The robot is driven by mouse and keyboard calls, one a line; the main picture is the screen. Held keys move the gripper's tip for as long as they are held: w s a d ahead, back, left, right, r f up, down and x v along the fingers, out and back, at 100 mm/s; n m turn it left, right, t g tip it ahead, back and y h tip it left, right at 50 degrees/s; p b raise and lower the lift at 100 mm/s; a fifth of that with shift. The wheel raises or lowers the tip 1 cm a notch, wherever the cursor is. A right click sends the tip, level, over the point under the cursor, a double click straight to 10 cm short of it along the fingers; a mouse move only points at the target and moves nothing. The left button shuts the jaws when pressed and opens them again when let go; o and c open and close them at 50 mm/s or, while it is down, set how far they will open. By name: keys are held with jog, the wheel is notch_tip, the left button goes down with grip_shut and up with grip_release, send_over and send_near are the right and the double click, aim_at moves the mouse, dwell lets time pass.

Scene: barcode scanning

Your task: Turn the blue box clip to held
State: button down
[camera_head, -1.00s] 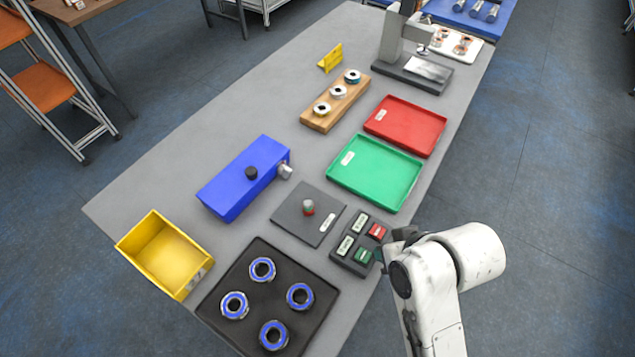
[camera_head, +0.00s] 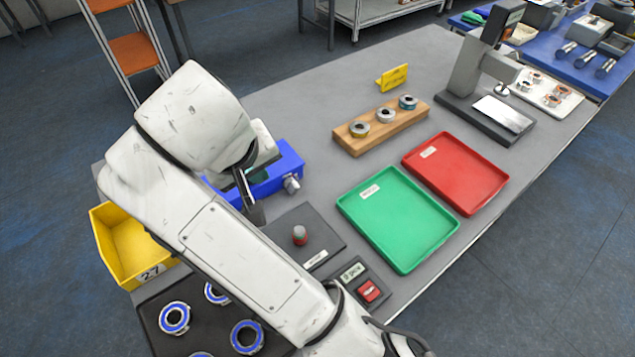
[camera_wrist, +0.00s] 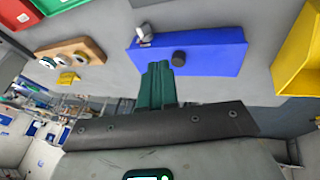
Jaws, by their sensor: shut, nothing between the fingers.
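The blue box (camera_head: 268,178) lies on the grey bench, partly hidden behind my arm in the head view. It shows more fully in the wrist view (camera_wrist: 215,55). A silver fitting (camera_head: 291,184) sticks out at one end of the box; it also shows in the wrist view (camera_wrist: 144,36). A black knob (camera_wrist: 179,59) sits on the box's face; I cannot tell which part is the clip. My gripper (camera_wrist: 158,68) has its green fingers together, empty, pointing toward the box between fitting and knob. Contact with the box cannot be told. In the head view my gripper is largely hidden.
A yellow bin (camera_head: 121,240) stands to the left. Green (camera_head: 400,262) and red (camera_head: 462,208) trays and a wooden block (camera_head: 350,145) stand to the right.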

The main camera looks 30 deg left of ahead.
send_near(290, 186)
jog(key=shift+s+a+f, duration=0.2)
jog(key=shift+a+f, duration=0.35)
jog(key=shift+f, duration=0.05)
jog(key=shift+s+a+f, duration=0.15)
jog(key=shift+a+f, duration=0.35)
jog(key=shift+f, duration=0.1)
jog(key=shift+w+d+f, duration=0.3)
jog(key=shift+w+f, duration=0.45)
jog(key=shift+w+d+f, duration=0.3)
jog(key=shift+w+f, duration=0.45)
